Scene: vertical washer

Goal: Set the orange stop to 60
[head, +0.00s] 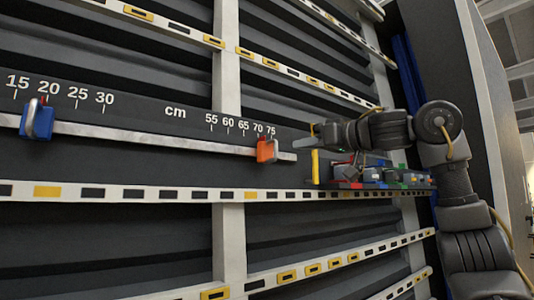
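The orange stop (265,150), with a pale metal handle on its right side, sits on the metal rail (170,140) near its right end. It is below the 70 and 75 marks of the scale (240,124); the 60 mark is to its left. My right gripper (318,131) is a short way right of the orange stop and slightly higher in the picture, apart from it and pointing left. Its fingers are small and seen side-on, so their opening is unclear. My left gripper is out of view.
A blue stop (38,121) sits on the same rail at the far left, near 20. A yellow upright piece (315,166) and a shelf of coloured items (382,178) are below my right gripper. The rail between the stops is clear.

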